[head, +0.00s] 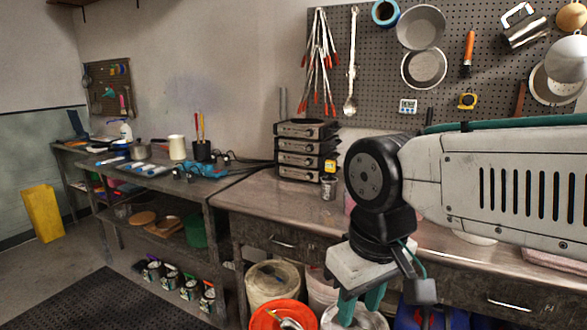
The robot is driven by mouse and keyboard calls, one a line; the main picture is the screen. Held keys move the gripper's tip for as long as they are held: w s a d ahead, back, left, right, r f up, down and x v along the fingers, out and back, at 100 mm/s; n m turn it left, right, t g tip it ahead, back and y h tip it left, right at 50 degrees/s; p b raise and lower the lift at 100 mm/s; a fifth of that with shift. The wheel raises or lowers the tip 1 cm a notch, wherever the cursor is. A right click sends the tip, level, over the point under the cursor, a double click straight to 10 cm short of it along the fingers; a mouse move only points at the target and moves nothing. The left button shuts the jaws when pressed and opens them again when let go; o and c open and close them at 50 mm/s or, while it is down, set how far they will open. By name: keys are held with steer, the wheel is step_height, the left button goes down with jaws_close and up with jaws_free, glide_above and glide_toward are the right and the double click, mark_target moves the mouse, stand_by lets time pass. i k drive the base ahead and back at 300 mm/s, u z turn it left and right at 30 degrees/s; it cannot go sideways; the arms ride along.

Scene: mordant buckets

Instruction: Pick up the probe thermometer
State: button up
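I cannot pick out the probe thermometer with certainty. A small yellow-and-dark device (330,166) stands at the back of the counter beside a metal cup, too small to identify. A white digital device (407,106) hangs on the pegboard. My gripper (361,305) points down in front of the counter, over a pale bucket (378,322). Its two teal fingers are apart, with nothing visible between them. My arm hides much of the counter's right part.
An orange-red bucket (258,319) with a metal utensil in it stands left of my gripper, by a lidded beige bucket (273,281). A blue container (452,319) is to the right.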

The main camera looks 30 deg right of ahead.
mark_target(330, 166)
steer(key=u, duration=0.05)
steer(key=i, duration=0.8)
steer(key=z, duration=0.6)
steer(key=i, duration=0.75)
steer(key=z, duration=0.5)
